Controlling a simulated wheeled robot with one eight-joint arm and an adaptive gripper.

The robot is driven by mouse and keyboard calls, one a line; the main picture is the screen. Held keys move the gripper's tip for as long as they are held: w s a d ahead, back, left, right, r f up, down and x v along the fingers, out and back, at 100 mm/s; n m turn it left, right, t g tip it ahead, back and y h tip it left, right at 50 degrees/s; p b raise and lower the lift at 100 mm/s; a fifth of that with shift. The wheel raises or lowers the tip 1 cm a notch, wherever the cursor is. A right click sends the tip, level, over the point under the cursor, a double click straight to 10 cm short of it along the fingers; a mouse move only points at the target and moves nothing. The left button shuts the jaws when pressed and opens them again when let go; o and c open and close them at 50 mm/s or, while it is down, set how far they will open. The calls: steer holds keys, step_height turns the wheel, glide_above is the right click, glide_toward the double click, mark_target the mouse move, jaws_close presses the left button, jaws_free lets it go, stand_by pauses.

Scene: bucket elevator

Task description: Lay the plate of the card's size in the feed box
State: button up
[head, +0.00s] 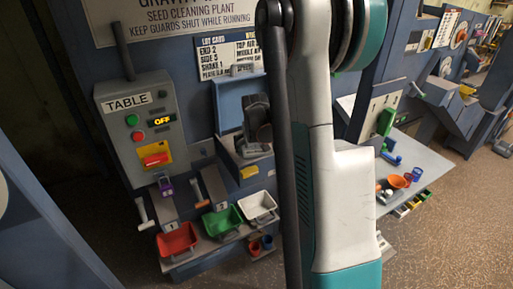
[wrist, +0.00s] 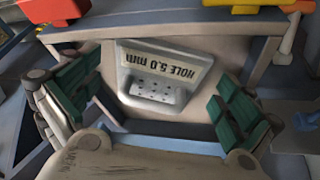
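A light grey plate (wrist: 155,85) with several small holes and an upside-down label "HOLE 5.0 mm" lies inside a beige-floored box with blue edges (wrist: 170,139) in the wrist view. I cannot tell for sure whether this is the feed box. My gripper (wrist: 160,100) is open, with one green-padded finger on each side of the plate and a gap to both. In the head view my gripper (head: 257,122) is dark and partly behind my arm, over the blue housing. The lot card (head: 228,55) hangs behind; its plate line is too small to read surely.
The TABLE control box (head: 140,125) reads OFF. Red (head: 177,240), green (head: 222,221) and white (head: 258,206) trays stand low in front, near hand levers (head: 144,215). My arm hides the middle.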

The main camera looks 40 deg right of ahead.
steer(key=v, duration=1.2)
steer(key=shift+w, duration=0.1)
steer(key=shift+c, duration=0.6)
stand_by(0.7)
